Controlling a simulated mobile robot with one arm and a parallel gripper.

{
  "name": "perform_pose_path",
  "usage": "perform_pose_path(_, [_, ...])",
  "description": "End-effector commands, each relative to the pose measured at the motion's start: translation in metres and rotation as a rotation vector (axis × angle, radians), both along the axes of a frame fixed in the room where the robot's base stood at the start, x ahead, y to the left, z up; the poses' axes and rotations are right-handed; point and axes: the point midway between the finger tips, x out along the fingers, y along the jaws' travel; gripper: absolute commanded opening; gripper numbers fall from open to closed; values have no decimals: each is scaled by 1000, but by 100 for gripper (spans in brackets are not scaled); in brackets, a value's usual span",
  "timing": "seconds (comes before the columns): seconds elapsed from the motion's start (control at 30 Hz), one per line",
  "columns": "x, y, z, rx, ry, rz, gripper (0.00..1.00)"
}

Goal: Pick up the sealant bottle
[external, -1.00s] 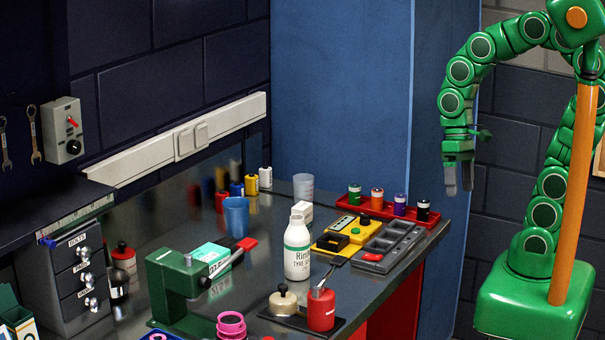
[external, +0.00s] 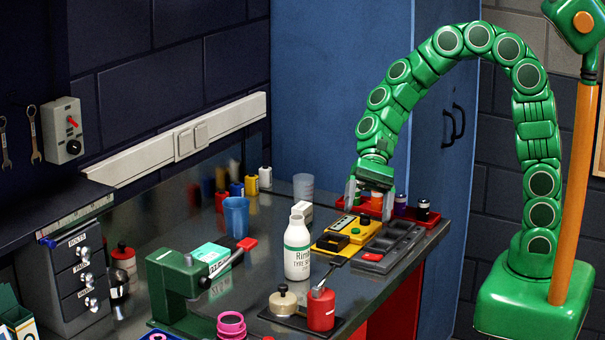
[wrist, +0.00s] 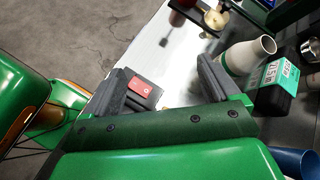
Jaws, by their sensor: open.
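The sealant bottle (external: 297,255) is white with a dark green band and printed label. It stands upright near the middle of the bench (external: 262,284). In the wrist view the bottle (wrist: 246,55) shows just beyond the right finger, its pale top towards the right. My gripper (external: 369,198) is open and empty, pointing down over the back right of the bench, behind and to the right of the bottle and apart from it. In the wrist view my gripper's two fingers (wrist: 166,80) are spread, with nothing held between them.
A yellow case (external: 330,243) and a grey tray (external: 375,262) lie right of the bottle. A red tray (external: 436,225) with small pots is behind. A red pot (external: 321,311) stands in front; a green vise (external: 176,284) and blue cup (external: 236,216) are to the left.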

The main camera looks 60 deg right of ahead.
Motion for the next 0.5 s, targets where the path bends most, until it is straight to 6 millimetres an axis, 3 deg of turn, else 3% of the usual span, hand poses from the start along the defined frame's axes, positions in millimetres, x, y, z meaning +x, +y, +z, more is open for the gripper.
perform_pose_path(0.2, [40,31,-17,63,156,-145,89])
perform_pose_path(0.5, [94,59,-48,121,359,-344,89])
